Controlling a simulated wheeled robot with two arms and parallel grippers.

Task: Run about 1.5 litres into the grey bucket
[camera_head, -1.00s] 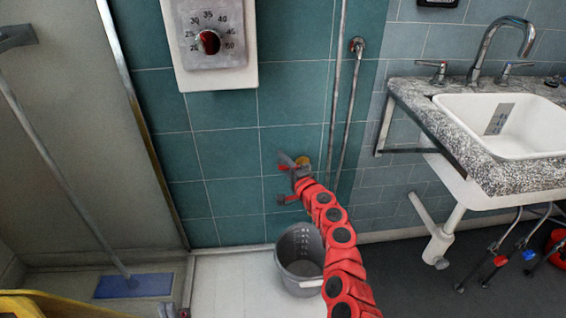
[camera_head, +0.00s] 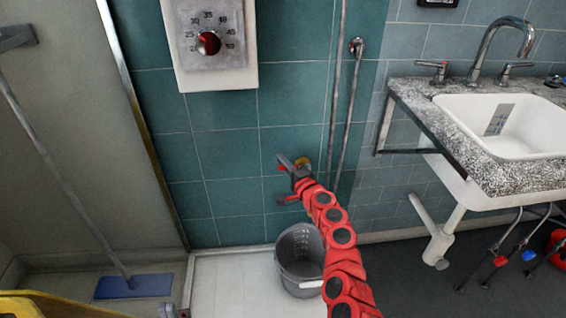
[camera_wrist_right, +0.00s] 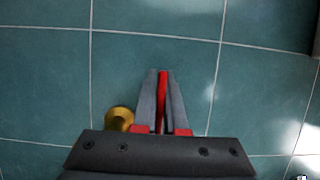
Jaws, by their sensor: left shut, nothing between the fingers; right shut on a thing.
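The grey bucket (camera_head: 283,262) stands upright on the pale floor tray below the wall tap. Faint marks show on its inner wall; I see no stream, and cannot tell a water level. The brass tap body (camera_head: 303,162) is at the teal wall, mostly hidden by my right gripper; brass also shows in the right wrist view (camera_wrist_right: 119,119). My right gripper (camera_head: 281,160) is shut on a thin red lever (camera_wrist_right: 162,98), which lies between its fingers. My left gripper (camera_head: 172,312) is shut and empty at the bottom edge, left of the bucket.
A sink (camera_head: 525,125) in a speckled counter is at right, with pipes below. A blue-headed floor squeegee (camera_head: 134,286) leans at left. A temperature dial (camera_head: 209,42) is on the wall above. Something yellow (camera_head: 50,305) fills the lower left corner.

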